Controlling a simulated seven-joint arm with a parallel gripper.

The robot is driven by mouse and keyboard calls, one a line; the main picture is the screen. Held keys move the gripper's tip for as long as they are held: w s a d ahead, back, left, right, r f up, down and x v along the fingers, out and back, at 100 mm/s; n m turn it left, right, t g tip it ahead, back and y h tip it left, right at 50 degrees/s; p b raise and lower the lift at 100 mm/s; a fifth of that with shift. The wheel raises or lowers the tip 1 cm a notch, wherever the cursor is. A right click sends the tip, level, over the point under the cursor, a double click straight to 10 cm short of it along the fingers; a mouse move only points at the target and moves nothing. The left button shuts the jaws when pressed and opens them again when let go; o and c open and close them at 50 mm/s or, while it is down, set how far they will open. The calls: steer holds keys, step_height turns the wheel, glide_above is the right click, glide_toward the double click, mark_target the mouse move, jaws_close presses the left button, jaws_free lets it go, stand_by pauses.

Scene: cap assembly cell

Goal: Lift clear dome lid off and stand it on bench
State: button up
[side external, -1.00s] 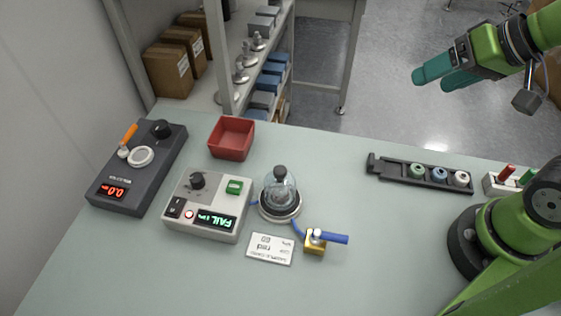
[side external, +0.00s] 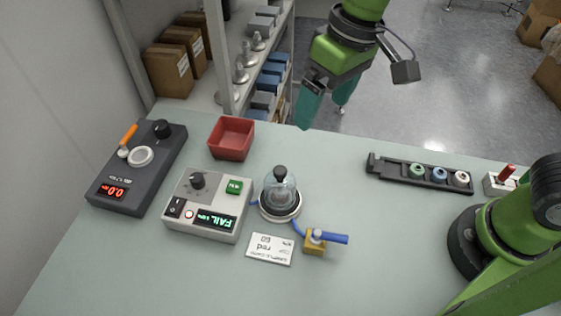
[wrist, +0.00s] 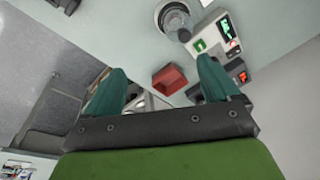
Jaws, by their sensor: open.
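The clear dome lid (side external: 281,188) with a black knob sits on a round white-rimmed base (side external: 282,213) on the bench (side external: 345,215). The dome also shows in the wrist view (wrist: 177,22), near the top edge. My gripper (side external: 320,118) has teal fingers. It is open and empty, above and behind the dome, near the far edge of the bench. In the wrist view my gripper's two fingers (wrist: 160,78) are spread apart with nothing between them.
Left of the dome stands a tester box (side external: 207,205) showing FAIL, with a red bin (side external: 231,138) behind. A brass block with a blue-handled valve (side external: 316,243) and a white card (side external: 269,249) lie in front. A black rack (side external: 425,173) stands right. Bench between dome and rack is clear.

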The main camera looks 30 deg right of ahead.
steer(key=n+g+h, duration=0.1)
glide_above(280, 169)
steer(key=f, duration=0.1)
steer(key=r, duration=0.2)
steer(key=shift+h, duration=0.4)
steer(key=f, duration=1.1)
steer(key=shift+s+a, duration=0.2)
steer(key=shift+s, duration=0.05)
steer(key=shift+w+d+f, duration=0.1)
steer(key=shift+f, duration=1.4)
steer(key=shift+w+d+f, duration=0.1)
steer(key=shift+f, duration=1.4)
steer(key=shift+c, duration=0.3)
steer(key=c, duration=1.1)
steer(key=shift+o, duration=0.2)
steer(key=shift+r, duration=0.15)
